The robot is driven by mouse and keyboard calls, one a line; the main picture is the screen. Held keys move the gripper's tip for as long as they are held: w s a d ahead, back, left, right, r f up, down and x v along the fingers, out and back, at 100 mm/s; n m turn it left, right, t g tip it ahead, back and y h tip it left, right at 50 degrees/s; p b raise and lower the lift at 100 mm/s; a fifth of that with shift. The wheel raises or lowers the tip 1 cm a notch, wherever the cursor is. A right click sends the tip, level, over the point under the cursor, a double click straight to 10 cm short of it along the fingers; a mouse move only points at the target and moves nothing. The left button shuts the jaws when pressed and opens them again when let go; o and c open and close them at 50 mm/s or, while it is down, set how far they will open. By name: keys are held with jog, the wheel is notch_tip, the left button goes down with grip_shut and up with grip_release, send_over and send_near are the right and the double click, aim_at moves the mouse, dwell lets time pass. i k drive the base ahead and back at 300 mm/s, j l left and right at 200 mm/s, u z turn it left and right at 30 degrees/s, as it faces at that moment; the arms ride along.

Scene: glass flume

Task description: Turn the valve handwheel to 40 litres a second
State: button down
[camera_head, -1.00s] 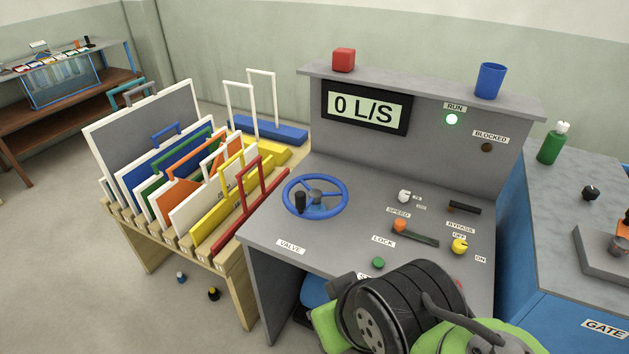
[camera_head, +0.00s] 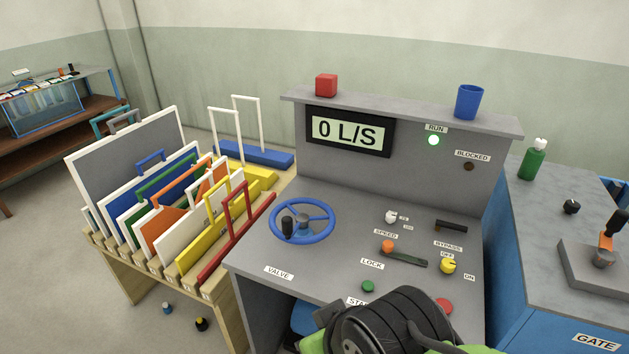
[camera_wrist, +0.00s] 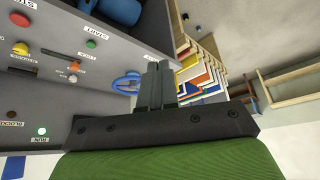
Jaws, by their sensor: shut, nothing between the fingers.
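The blue valve handwheel (camera_head: 302,222) lies on the grey console's sloping top, at its left, above the VALVE label (camera_head: 279,273). A black knob (camera_head: 288,227) stands on its left side. The display (camera_head: 348,131) reads 0 L/S. The green RUN lamp (camera_head: 433,140) is lit and the BLOCKED lamp (camera_head: 469,166) is dark. In the wrist view my gripper (camera_wrist: 160,68) is shut and empty. The handwheel (camera_wrist: 127,83) shows there just left of the fingers, partly hidden by them; I cannot tell the distance. In the head view my arm covers the console's lower front edge.
The console also bears an orange SPEED slider (camera_head: 387,246), a yellow BYPASS knob (camera_head: 448,265), a green button (camera_head: 368,286) and a red button (camera_head: 444,306). A rack of coloured panels (camera_head: 208,292) stands close on the left. A red cube (camera_head: 326,85) and blue cup (camera_head: 468,102) sit on the shelf.

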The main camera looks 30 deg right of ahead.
aim_at(288, 232)
jog(key=i+j, duration=0.2)
jog(key=i, duration=0.3)
jog(key=i+j, duration=0.15)
jog(key=i, duration=0.35)
